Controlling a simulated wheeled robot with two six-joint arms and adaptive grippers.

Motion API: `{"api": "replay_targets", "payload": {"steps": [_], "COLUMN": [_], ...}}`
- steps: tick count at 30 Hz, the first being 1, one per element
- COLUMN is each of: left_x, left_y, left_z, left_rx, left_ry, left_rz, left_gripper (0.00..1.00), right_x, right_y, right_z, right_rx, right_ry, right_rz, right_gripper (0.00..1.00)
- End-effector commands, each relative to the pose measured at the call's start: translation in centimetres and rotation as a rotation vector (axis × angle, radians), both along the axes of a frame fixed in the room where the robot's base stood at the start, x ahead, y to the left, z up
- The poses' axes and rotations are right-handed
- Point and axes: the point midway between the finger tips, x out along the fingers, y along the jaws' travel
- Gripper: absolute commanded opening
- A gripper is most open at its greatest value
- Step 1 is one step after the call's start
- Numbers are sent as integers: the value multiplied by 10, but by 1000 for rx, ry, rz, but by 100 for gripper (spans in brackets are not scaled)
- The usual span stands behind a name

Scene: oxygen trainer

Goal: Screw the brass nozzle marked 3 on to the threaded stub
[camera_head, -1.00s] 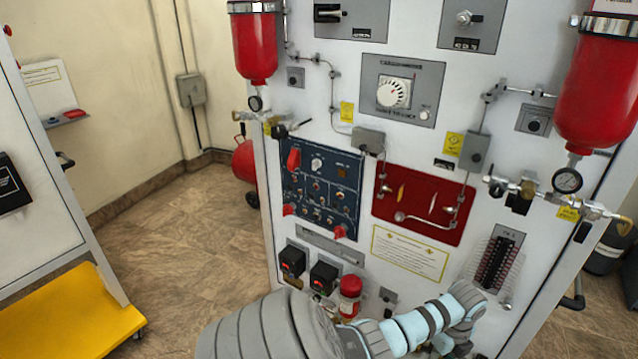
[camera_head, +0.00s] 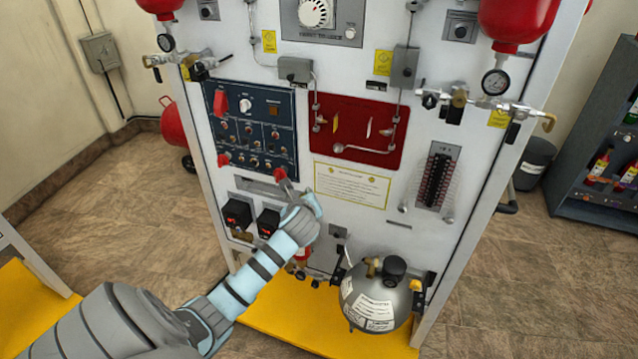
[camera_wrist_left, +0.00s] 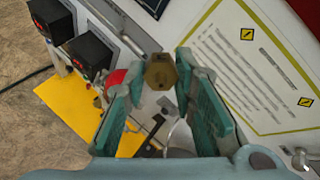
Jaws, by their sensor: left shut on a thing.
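My left gripper (camera_wrist_left: 157,84) holds a small brass piece (camera_wrist_left: 160,72) between its teal fingertips in the left wrist view. It looks like the brass nozzle, but I cannot read a 3 on it. In the head view my left gripper (camera_head: 292,192) is in front of the white panel, below the blue switch panel and left of the yellow-bordered label; the brass piece cannot be made out there. I cannot clearly identify the threaded stub in either view. My right gripper is not in view.
A grey cylinder (camera_head: 376,296) stands on the yellow base (camera_head: 290,322). The yellow-bordered label (camera_head: 351,184) and red panel (camera_head: 355,133) are to the right. Open floor lies left.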

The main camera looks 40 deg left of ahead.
Motion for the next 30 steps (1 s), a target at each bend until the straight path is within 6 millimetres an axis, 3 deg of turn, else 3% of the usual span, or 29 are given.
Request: {"api": "replay_targets", "payload": {"steps": [1, 6, 12, 26, 30], "left_x": [1, 5, 0, -1, 15], "left_y": [-2, -29, -57, -60, -53], "left_z": [12, 72, 110, 115, 113], "left_rx": [72, 220, 264, 231, 233], "left_ry": [-78, -323, -452, -472, -471], "left_rz": [-65, -263, -373, -365, -364], "left_gripper": [0, 0, 0, 0, 0], "right_x": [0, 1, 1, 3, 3], "right_y": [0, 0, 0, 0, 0], "right_z": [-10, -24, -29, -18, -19], "right_rx": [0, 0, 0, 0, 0], "right_ry": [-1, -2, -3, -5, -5], "right_rz": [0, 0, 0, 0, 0], "right_gripper": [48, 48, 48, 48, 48]}}
